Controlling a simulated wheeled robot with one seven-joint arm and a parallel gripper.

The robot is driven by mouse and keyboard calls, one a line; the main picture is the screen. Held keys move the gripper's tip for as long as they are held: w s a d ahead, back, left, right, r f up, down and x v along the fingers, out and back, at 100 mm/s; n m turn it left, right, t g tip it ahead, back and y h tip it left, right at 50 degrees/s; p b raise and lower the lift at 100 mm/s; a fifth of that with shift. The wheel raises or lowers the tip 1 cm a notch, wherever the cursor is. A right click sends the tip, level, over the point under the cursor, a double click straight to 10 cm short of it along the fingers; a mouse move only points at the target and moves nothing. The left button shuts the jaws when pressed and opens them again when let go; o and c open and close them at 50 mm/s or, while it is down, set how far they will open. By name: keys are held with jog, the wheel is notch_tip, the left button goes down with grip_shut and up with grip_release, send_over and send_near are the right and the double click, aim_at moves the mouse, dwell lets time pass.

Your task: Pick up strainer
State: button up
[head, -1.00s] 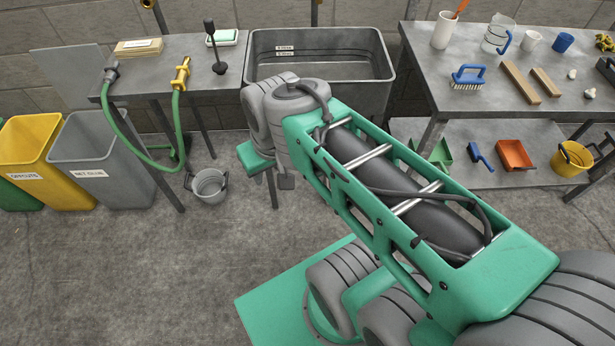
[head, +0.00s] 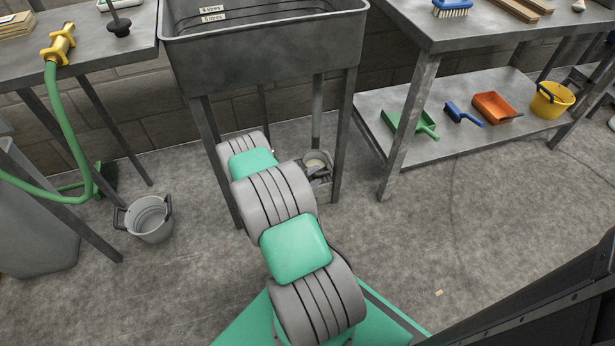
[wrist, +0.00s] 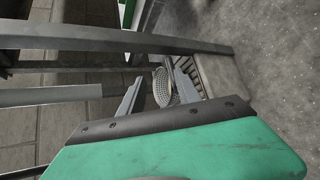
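The strainer (wrist: 162,88) shows in the wrist view as a grey, perforated oval piece, partly hidden by my gripper. My gripper (wrist: 157,76) is open, with one grey finger on each side of the strainer. I cannot tell whether either finger touches it. In the head view my arm reaches down under the metal sink, and a small round pale thing shows by its end between the sink legs. It is too small there to identify surely.
The sink (head: 265,45) stands over my arm, its legs (head: 345,130) close by. A slatted grey part (wrist: 193,76) lies beside the strainer. A grey bucket (head: 149,220) stands left. A low shelf (head: 435,150) holds a dustpan, brush and yellow bucket.

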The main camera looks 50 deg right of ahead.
aim_at(324, 174)
jog(key=shift+n, duration=0.4)
jog(key=d+f+b, duration=0.1)
jog(key=d+f, duration=0.1)
jog(key=d+f+b, duration=0.1)
jog(key=d, duration=0.1)
jog(key=d+f+b, duration=0.1)
jog(key=d+f, duration=0.1)
jog(key=shift+w+d+f, duration=0.3)
jog(key=shift+f, duration=0.05)
jog(key=shift+d, duration=0.2)
jog(key=shift+r, duration=0.1)
grip_shut()
dwell(0.5)
